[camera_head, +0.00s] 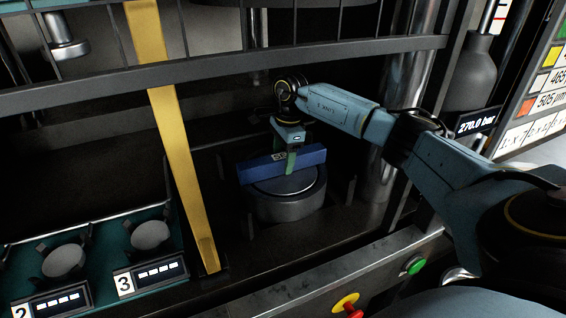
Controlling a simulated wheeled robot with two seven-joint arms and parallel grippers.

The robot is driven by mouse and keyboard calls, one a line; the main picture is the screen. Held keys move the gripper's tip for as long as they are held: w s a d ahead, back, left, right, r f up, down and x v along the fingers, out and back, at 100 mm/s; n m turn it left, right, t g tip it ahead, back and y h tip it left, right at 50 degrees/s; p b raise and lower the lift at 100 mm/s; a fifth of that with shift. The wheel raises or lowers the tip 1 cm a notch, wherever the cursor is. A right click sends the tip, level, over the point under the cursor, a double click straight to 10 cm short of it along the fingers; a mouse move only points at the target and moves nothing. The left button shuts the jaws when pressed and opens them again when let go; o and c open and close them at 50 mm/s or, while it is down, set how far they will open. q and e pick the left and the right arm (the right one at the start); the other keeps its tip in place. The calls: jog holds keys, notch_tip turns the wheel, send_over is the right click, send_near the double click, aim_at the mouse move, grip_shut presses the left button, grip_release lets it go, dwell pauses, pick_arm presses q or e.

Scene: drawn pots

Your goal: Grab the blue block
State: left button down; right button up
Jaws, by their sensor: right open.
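The blue block (310,157) is a long bar with a pale label on it. It lies across the top of a round grey metal pedestal (287,205). My right gripper (289,155) reaches down over the middle of the block from above. One green finger shows in front of the block's near face. The other finger is mostly hidden, apparently behind the block. The jaws are open, and I cannot tell whether a finger touches the block. My left gripper is not in view.
A yellow upright bar (180,150) stands left of the pedestal. A dark horizontal rail (200,78) crosses above. A teal tray (100,230) with round grey pieces sits at lower left. A grey ledge (320,275) with green and red buttons runs in front. A shiny column (382,180) stands at right.

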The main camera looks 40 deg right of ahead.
aim_at(283, 155)
grip_shut()
dwell(0.3)
jog(key=shift+w+r, duration=0.15)
jog(key=shift+r, duration=0.25)
notch_tip(283, 155, up, 10)
jog(key=shift+f, duration=0.2)
dwell(0.3)
